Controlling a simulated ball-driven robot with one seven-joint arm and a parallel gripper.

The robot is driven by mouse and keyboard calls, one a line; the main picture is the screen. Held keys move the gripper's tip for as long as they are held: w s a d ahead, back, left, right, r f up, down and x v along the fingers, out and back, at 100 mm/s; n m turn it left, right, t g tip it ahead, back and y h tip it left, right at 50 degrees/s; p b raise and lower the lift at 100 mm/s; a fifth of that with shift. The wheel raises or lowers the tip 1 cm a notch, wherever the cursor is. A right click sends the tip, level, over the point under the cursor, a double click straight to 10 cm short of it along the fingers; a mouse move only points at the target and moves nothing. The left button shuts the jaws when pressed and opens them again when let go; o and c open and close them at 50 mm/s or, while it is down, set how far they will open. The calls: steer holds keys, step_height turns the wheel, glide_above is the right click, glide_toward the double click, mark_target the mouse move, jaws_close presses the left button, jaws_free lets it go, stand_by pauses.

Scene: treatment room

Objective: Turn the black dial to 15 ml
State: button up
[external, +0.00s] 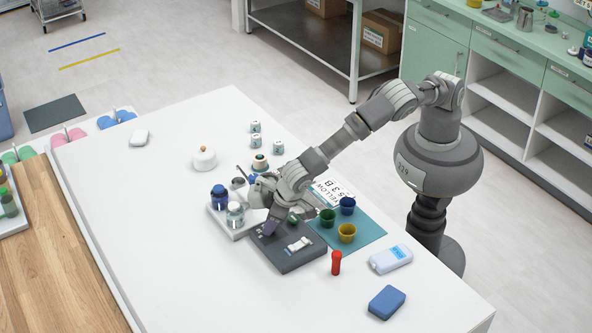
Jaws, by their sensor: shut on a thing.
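A dark grey box (289,252) lies flat on the white table, with a white part (300,244) on its top. My gripper (269,226) points down at the left end of this box. It is shut on a small dark thing there, which has a purplish look. The fingers and wrist hide most of it, so I cannot tell for sure whether it is the black dial. No black dial shows clearly elsewhere, and no ml marks can be read.
A white tray (219,224) with a blue jar (219,197) and a clear jar (235,214) stands left of the box. Right of it, green, blue and yellow cups stand on a teal mat (372,233). A red bottle (336,262) stands in front. The table's left front is clear.

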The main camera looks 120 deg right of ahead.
steer(key=o, duration=1)
steer(key=shift+o, duration=0.2)
steer(key=p+v, duration=0.2)
steer(key=v, duration=0.5)
steer(key=shift+r, duration=0.35)
steer(key=shift+s+a, duration=0.1)
steer(key=shift+a, duration=0.05)
